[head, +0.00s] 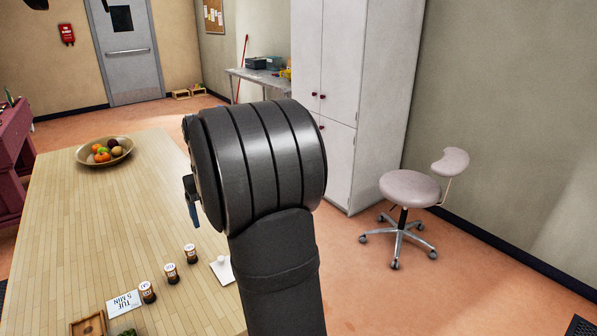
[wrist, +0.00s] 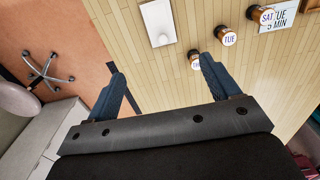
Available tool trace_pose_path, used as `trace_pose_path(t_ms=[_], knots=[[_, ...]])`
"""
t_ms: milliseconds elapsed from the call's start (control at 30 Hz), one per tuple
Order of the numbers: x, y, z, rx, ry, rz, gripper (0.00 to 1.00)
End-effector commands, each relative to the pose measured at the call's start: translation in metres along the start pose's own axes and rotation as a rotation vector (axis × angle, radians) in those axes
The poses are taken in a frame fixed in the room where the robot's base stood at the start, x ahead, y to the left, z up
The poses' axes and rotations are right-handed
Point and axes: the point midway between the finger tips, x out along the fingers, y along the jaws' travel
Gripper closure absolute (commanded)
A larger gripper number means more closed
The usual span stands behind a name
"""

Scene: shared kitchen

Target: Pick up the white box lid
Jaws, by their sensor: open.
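The white box lid (head: 221,271) is a flat white piece with a small round knob, lying on the wooden table (head: 75,225). In the head view it is partly hidden by my arm. In the wrist view the lid (wrist: 157,20) shows at the top, near the table's edge, with its knob toward my gripper. My gripper (wrist: 163,70) is open and empty, its two blue fingers apart, with the lid beyond the fingertips. In the head view one blue finger shows left of my arm; the rest of the gripper is hidden.
Three small dark bottles with white labelled tops, one of them (head: 171,273), stand in a row left of the lid. A "5 MIN" card (head: 123,303) and a wooden tray (head: 87,323) are at the near left. A fruit bowl (head: 104,161) stands at the far end. A stool (head: 408,188) is right of the table.

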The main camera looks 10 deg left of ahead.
Motion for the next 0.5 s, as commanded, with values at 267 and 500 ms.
trace_pose_path(t_ms=[267, 500], knots=[[0.001, -0.001, -0.011, -0.001, 0.000, 0.000, 0.19], [0.018, -0.003, -0.022, 0.000, -0.003, 0.000, 0.19]])
